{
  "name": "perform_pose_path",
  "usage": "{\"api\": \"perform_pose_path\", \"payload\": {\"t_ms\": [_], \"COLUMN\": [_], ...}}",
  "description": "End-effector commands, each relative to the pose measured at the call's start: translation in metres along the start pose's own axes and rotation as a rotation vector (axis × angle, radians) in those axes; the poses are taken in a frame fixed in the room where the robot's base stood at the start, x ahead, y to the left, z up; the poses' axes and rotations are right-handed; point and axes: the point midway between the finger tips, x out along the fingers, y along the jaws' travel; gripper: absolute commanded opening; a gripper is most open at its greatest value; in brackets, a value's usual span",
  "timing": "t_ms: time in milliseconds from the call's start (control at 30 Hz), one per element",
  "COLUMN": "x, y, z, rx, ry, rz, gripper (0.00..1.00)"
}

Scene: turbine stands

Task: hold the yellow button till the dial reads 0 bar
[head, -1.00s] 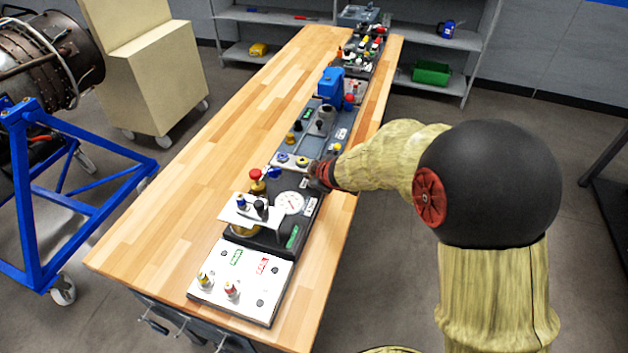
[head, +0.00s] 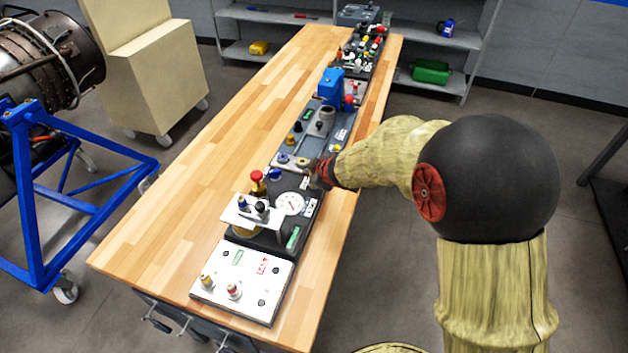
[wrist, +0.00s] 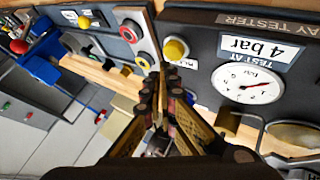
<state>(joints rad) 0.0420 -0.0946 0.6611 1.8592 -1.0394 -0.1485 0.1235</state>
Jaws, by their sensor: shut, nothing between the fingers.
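The yellow button (wrist: 176,50) stands on the dark tester panel in the wrist view, beside a small white label. My gripper (wrist: 165,70) is shut and empty. Its fingertips show just below the button in that picture; I cannot tell whether they touch it. The round white dial (wrist: 248,84) is to the right of the button, under a sign (wrist: 260,48) reading "TEST AT 4 bar". Its red needle points right and slightly up, away from the lower left; the numbers are too small to read. In the head view the dial (head: 289,203) is beside my gripper (head: 310,178), which hides the button.
A yellow knob in a pale ring (wrist: 143,62) and a red knob (wrist: 128,33) sit on the neighbouring panel. A red-topped valve (head: 257,178) and a raised white plate (head: 250,213) stand by the dial. The left side of the wooden bench (head: 190,165) is clear.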

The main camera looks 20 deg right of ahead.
Motion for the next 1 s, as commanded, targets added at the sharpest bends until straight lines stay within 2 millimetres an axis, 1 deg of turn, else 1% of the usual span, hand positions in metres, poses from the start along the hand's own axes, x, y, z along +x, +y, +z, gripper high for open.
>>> {"api": "perform_pose_path", "payload": {"t_ms": [233,733,1000], "x": [-0.004,-0.035,-0.035], "y": [0.003,0.025,0.025], "z": [-0.003,-0.025,-0.025], "rx": [0.0,0.0,0.0], "ry": [0.0,0.0,0.0], "rz": [0.0,0.0,0.0], "gripper": [0.0,0.0,0.0]}}
